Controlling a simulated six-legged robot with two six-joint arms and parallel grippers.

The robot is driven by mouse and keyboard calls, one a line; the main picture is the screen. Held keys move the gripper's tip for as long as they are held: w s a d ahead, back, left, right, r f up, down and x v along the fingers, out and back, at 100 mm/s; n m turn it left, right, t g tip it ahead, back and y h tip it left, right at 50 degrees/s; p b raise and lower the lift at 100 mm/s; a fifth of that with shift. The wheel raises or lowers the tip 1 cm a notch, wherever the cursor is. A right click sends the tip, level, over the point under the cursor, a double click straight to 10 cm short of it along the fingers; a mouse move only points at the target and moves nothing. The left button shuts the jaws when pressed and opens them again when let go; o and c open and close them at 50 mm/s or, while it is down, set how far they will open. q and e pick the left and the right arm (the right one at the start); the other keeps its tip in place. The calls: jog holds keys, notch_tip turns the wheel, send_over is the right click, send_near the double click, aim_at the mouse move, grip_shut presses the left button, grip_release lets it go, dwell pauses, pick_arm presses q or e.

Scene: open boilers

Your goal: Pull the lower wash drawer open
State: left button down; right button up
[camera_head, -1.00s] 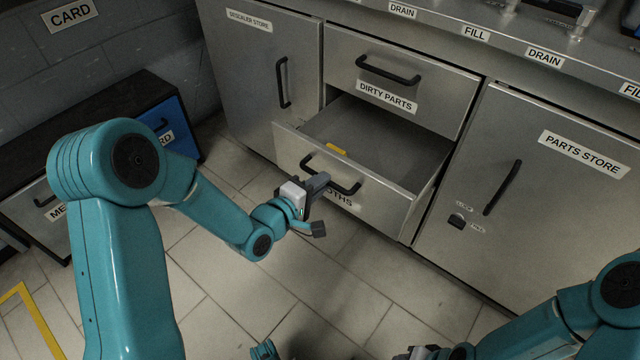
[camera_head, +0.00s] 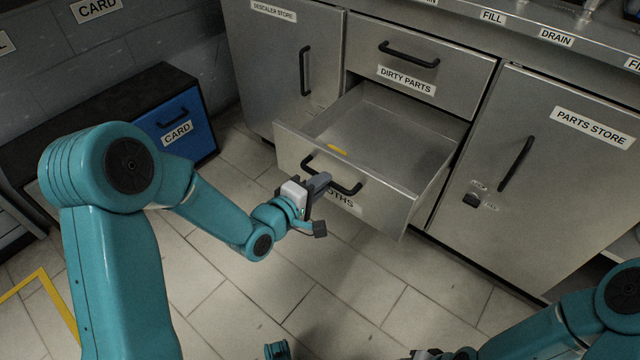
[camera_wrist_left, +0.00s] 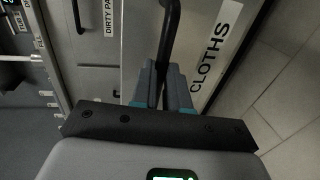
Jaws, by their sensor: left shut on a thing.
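The lower drawer (camera_head: 300,160), a steel front with a label ending in "OTHS", stands open under the "DIRTY PARTS" drawer (camera_head: 405,85). In the left wrist view its label reads "CLOTHS" (camera_wrist_left: 215,60). My left gripper (camera_head: 318,188) is shut on its black bar handle (camera_head: 345,188). The left wrist view shows the handle (camera_wrist_left: 170,35) running between the two fingers (camera_wrist_left: 162,90). A small yellow item (camera_head: 337,150) shows inside the drawer by its front wall. My right gripper (camera_head: 425,354) shows only partly at the bottom edge; its fingers are hidden.
The "DESCALER STORE" door (camera_head: 280,65) is shut left of the drawers. The "PARTS STORE" door (camera_head: 550,170) is shut at right. A blue "CARD" drawer unit (camera_head: 175,125) stands at left. The tiled floor (camera_head: 330,310) in front of the open drawer is clear.

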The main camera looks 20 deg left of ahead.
pick_arm(q)
jog(key=shift+s, duration=0.1)
pick_arm(e)
jog(key=shift+s+a, duration=0.1)
jog(key=shift+s, duration=0.15)
pick_arm(q)
jog(key=c, duration=1.1)
grip_release()
pick_arm(e)
jog(key=shift+w, duration=0.1)
